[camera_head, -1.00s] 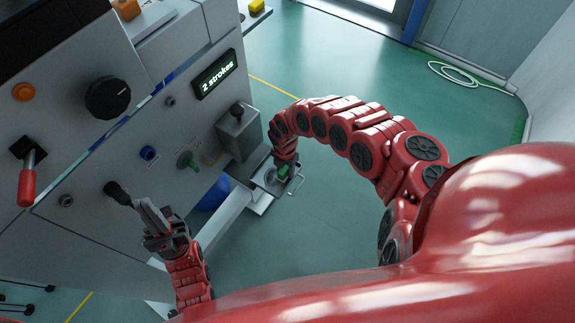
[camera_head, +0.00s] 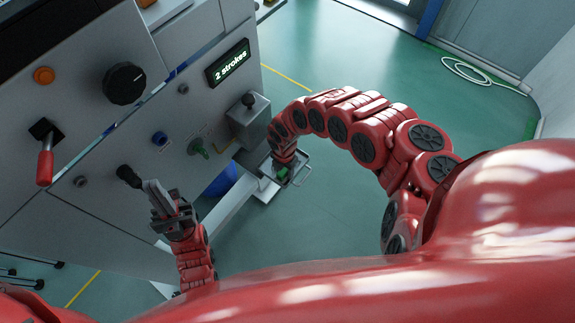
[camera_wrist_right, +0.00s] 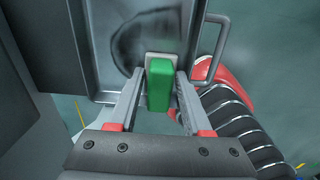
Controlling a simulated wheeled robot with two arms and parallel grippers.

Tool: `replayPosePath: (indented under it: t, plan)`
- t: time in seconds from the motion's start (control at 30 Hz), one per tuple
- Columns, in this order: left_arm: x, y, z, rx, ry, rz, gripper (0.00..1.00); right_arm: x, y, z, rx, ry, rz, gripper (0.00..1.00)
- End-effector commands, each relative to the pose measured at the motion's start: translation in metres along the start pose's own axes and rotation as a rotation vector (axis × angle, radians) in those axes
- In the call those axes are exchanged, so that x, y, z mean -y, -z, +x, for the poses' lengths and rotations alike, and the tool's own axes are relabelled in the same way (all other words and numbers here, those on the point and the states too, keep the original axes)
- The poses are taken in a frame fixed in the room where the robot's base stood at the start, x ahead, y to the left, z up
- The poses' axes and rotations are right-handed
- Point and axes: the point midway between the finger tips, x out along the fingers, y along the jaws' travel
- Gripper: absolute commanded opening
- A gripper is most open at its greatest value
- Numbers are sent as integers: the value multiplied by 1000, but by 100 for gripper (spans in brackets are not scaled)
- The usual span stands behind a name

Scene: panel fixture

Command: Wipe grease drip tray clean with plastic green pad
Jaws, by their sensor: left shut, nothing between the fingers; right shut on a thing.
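The grease drip tray (camera_wrist_right: 102,48) is a grey metal tray with a raised rim and a wire handle at its side. A dark curved smear (camera_wrist_right: 128,42) marks its floor. In the head view the tray (camera_head: 270,190) sits low at the panel's right end. My right gripper (camera_wrist_right: 160,88) is shut on the green pad (camera_wrist_right: 159,88), which has a pale end piece at the tray floor; contact cannot be told for sure. The pad also shows in the head view (camera_head: 282,174). My left gripper (camera_head: 150,186) is shut and empty, close to a black knob on the panel.
The grey panel (camera_head: 110,190) carries a red-handled lever (camera_head: 45,163), a large black dial (camera_head: 124,83), an orange button (camera_head: 44,75) and a display reading "2 strokes" (camera_head: 228,63). A grey box (camera_head: 250,122) stands above the tray.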

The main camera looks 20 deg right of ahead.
Motion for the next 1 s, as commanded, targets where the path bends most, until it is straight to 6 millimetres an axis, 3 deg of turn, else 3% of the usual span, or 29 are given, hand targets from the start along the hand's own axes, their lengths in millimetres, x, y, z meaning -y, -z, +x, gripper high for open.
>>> replayPosePath:
  t: [0.17, 1.0]
  plan:
    - [0, 0, 0, 0, 0, 0, 0, 0, 0, 0, 0, 0, 2, 5]
    - [0, -2, -9, 0, 0, 0, 0, -2, -47, 1, 3, -4, 2, 5]
